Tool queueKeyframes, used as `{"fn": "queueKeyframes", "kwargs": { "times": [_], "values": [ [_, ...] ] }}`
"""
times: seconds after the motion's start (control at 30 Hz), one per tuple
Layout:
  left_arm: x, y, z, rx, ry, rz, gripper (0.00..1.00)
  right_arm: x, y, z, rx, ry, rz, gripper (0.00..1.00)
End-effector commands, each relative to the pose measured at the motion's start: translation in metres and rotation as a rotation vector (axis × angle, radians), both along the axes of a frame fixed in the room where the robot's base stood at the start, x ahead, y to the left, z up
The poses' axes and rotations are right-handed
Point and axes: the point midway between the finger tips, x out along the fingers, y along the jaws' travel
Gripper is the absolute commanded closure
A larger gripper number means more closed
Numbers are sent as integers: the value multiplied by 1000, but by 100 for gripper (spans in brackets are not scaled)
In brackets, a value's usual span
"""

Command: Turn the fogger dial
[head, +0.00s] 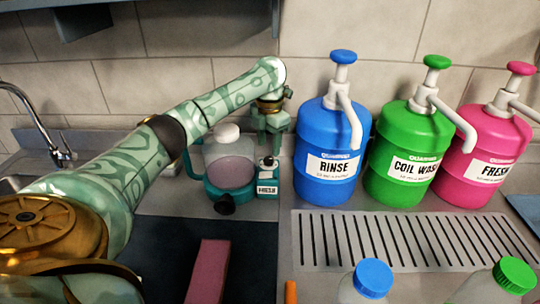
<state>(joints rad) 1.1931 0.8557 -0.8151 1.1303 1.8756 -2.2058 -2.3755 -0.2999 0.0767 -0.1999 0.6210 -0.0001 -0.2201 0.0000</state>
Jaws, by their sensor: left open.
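The fogger (229,172) stands on the counter left of the blue jug. It has a clear tank with pinkish liquid, a white cap, a teal base and a black nozzle (224,204) facing front. At its right side is a teal box with a white label that seems to read HIGH (267,189). The dial (268,163), a small dark and white knob, sits on top of this box. My left gripper (270,148) is open and points down just above the dial. I cannot tell whether its fingers touch it. My right gripper is not in view.
Blue RINSE (330,168), green COIL WASH (402,170) and pink FRESH (487,172) pump jugs stand to the right, behind a slotted drain grate (400,241). Blue-capped and green-capped bottles, a pink block (208,272) and a dark mat are in front. A tap is far left.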

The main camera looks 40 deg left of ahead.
Motion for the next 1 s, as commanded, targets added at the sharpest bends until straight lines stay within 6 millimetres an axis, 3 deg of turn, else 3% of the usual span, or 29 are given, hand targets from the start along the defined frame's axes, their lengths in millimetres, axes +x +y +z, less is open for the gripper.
{"fn": "queueKeyframes", "kwargs": {
  "times": [0.03, 0.2, 0.57, 0.6, 0.77, 1.0],
  "values": [
    [0, 1, -17, 1, 7, 0, 53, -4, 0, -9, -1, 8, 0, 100],
    [0, 1, -41, 0, 4, 0, 53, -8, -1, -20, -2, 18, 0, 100],
    [0, 2, -47, 1, 0, 0, 53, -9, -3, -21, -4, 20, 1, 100],
    [0, 2, -47, 1, 0, 0, 56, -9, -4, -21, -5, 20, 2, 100],
    [0, 2, -47, 1, 0, 0, 98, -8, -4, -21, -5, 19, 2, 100],
    [0, 2, -45, 1, 1, 10, 98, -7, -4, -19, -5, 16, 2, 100]
  ]
}}
